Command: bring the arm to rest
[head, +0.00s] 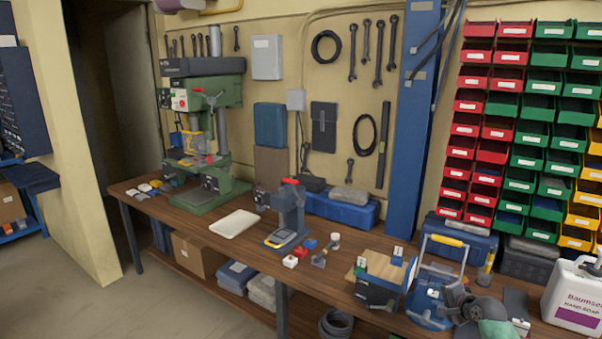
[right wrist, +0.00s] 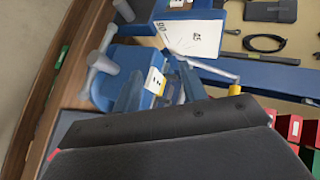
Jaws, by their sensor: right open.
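My right gripper (head: 462,302) appears as a dark grey, rounded shape at the lower right of the head view, close beside the blue holder with a yellow handle (head: 430,304). Its fingertips are hard to make out, and I see nothing held in it. In the right wrist view a large dark grey body fills the bottom, and blue parts with a white numbered label (right wrist: 154,80) lie beyond it. My left gripper is not in view.
The wooden bench (head: 225,247) carries a green drill press (head: 210,192), a white tray (head: 235,223) and a grey-blue stand (head: 289,215). A white soap jug (head: 574,300) stands at the right. Red and green bins (head: 530,130) line the wall. The bench's front right is crowded.

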